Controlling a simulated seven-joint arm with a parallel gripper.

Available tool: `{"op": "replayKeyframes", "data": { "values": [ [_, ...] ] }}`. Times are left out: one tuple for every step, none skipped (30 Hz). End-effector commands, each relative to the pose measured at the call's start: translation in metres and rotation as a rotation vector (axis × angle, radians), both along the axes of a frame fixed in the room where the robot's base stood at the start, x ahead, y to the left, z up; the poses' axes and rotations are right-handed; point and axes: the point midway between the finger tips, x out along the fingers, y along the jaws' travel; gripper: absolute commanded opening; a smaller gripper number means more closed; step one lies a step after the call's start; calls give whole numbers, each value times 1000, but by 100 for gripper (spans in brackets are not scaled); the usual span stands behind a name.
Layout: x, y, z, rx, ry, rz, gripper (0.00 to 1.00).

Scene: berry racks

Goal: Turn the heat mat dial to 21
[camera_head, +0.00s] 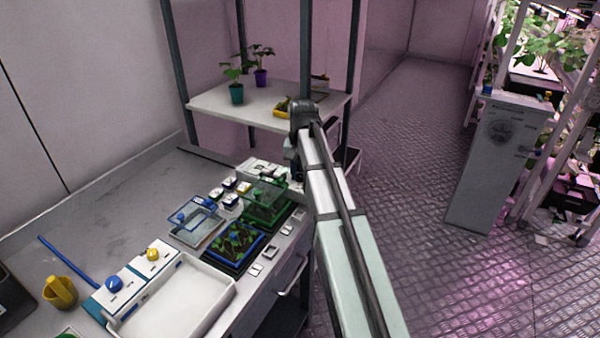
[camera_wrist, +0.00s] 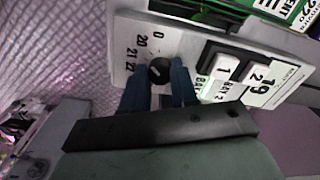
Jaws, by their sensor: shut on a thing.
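In the wrist view a white control panel (camera_wrist: 126,55) carries a small black round dial (camera_wrist: 158,70) with a pale mark on it. The printed figures 0, 20, 21 and 22 run around the dial's left side. I cannot tell for sure which figure the mark points at. My gripper (camera_wrist: 160,84) has its two dark blue fingers on either side of the dial, shut on it. In the head view my arm reaches to the far right end of the bench, and my fingers and the dial are hidden there.
Beside the dial, the panel has white push buttons (camera_wrist: 225,72) on black bases. In the head view, the bench holds a seedling tray (camera_head: 236,246), a white tray (camera_head: 178,300), a blue knob (camera_head: 114,284) and a yellow knob (camera_head: 153,254). A shelf (camera_head: 225,105) with potted plants stands behind.

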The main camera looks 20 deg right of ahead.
Motion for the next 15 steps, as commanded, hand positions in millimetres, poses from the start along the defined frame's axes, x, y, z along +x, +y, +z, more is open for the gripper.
{"op": "replayKeyframes", "data": {
  "values": [
    [1,0,0,0,0,42,0],
    [1,0,0,0,0,69,0],
    [1,0,0,0,0,103,0],
    [1,0,1,0,-1,128,0],
    [1,0,1,0,0,152,0],
    [1,0,1,0,-1,182,0],
    [1,0,1,0,0,204,0],
    [1,0,1,0,-1,226,0],
    [1,0,1,0,-1,252,0],
    [1,0,1,0,0,271,0],
    [1,0,1,0,-1,288,0],
    [1,0,1,0,-1,311,0],
    [1,0,1,0,-1,325,0],
    [1,0,1,0,-1,340,0],
    [1,0,1,0,-1,356,0]
  ]
}}
